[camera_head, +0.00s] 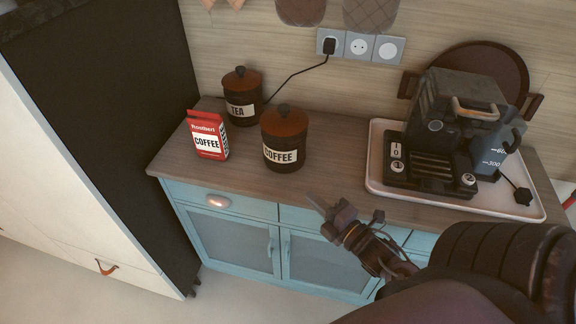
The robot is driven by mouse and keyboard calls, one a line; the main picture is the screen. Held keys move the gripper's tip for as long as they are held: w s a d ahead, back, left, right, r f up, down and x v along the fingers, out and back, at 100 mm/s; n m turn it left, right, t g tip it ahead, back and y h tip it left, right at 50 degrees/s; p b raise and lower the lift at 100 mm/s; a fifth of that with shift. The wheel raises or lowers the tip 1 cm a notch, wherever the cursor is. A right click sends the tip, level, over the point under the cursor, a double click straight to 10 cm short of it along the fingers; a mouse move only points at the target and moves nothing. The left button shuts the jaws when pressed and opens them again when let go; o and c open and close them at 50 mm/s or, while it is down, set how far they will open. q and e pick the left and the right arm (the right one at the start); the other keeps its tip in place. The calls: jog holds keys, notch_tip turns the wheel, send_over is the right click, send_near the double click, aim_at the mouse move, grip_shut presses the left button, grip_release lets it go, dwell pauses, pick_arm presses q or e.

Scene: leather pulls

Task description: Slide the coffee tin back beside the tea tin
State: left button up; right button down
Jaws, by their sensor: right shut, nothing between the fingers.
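The coffee tin (285,141) is dark with a brown lid and a COFFEE label. It stands upright on the wooden counter, in front of and to the right of the tea tin. The tea tin (242,98) is similar, with a TEA label, and stands at the back near the wall. A gap shows between the two tins. My right gripper (318,205) is shut and empty, in front of the counter's front edge, below and to the right of the coffee tin and apart from it. My left gripper is not in view.
A red coffee packet (208,136) stands left of the coffee tin. A white tray (376,165) at the right holds a coffee machine (450,125) and a blue jug (496,150). A black cable runs from the wall socket (330,44) down behind the tins. Bare counter (338,165) lies between coffee tin and tray.

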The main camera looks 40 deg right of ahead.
jog(key=p, duration=0.2)
send_near(278, 157)
jog(key=w+a, duration=0.2)
jog(key=a, duration=0.1)
jog(key=shift+r, duration=0.15)
jog(key=w+d, duration=0.1)
jog(key=w, duration=0.1)
jog(key=shift+w+d+p, duration=0.35)
jog(key=shift+w, duration=0.05)
jog(key=shift+w+d, duration=0.35)
jog(key=w+d+b, duration=0.6)
jog(key=w, duration=0.1)
jog(key=w+d+f+b, duration=0.1)
jog(key=w+d+b, duration=0.1)
jog(key=w+d, duration=0.1)
jog(key=shift+w+d+b, duration=0.2)
jog(key=shift+w+b, duration=0.2)
jog(key=shift+w, duration=0.3)
jog(key=shift+w+d+r, duration=0.15)
jog(key=shift+w+d, duration=0.1)
jog(key=shift+w, duration=0.05)
jog(key=shift+w+d+r, duration=0.2)
jog(key=shift+w, duration=0.05)
